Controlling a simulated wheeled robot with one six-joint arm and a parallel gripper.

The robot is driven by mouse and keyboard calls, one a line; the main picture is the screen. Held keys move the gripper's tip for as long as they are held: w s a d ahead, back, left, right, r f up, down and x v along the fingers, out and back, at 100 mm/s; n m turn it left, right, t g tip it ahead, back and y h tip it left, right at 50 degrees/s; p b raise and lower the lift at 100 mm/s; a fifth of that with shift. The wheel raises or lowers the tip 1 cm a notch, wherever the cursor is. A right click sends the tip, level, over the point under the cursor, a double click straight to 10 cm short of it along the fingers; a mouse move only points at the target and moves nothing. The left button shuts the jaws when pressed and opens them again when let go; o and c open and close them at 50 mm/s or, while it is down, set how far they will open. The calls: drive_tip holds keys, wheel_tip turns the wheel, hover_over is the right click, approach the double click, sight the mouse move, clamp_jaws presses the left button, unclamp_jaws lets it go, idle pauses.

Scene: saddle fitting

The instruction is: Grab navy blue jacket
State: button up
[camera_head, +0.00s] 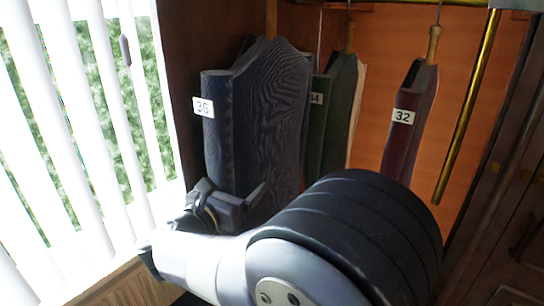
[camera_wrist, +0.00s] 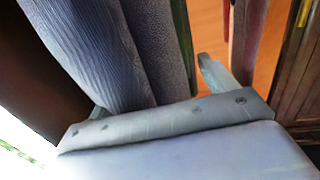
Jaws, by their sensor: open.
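The navy blue jacket (camera_head: 270,110) hangs from a wooden hanger at the left of the wardrobe, with a white tag "36" (camera_head: 203,107) on its sleeve. My gripper (camera_head: 236,190) is open at the jacket's lower front in the head view. In the wrist view the jacket's ribbed dark blue cloth (camera_wrist: 95,50) fills the upper left and hangs down between the gripper's two fingers (camera_wrist: 152,92). One finger is at the left, partly behind the cloth; the other stands to the right. I cannot tell whether the fingers touch the cloth.
A green garment (camera_head: 322,120) with a partly hidden tag hangs just right of the jacket. A dark red garment (camera_head: 408,125) tagged "32" hangs further right, near a brass rod (camera_head: 468,105). A bright window with white blinds (camera_head: 85,110) is at the left. The orange back panel (camera_head: 385,65) shows between garments.

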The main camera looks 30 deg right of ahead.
sight(250, 174)
drive_tip(key=shift+w+p+x, duration=0.15)
drive_tip(key=shift+p+x, duration=0.25)
drive_tip(key=shift+x, duration=1.05)
drive_tip(key=shift+w+p+x, duration=0.15)
drive_tip(key=shift+p+x, duration=0.2)
drive_tip(key=shift+x, duration=1.05)
drive_tip(key=shift+a+f, duration=0.15)
drive_tip(key=c, duration=1.3)
drive_tip(key=shift+c, duration=0.7)
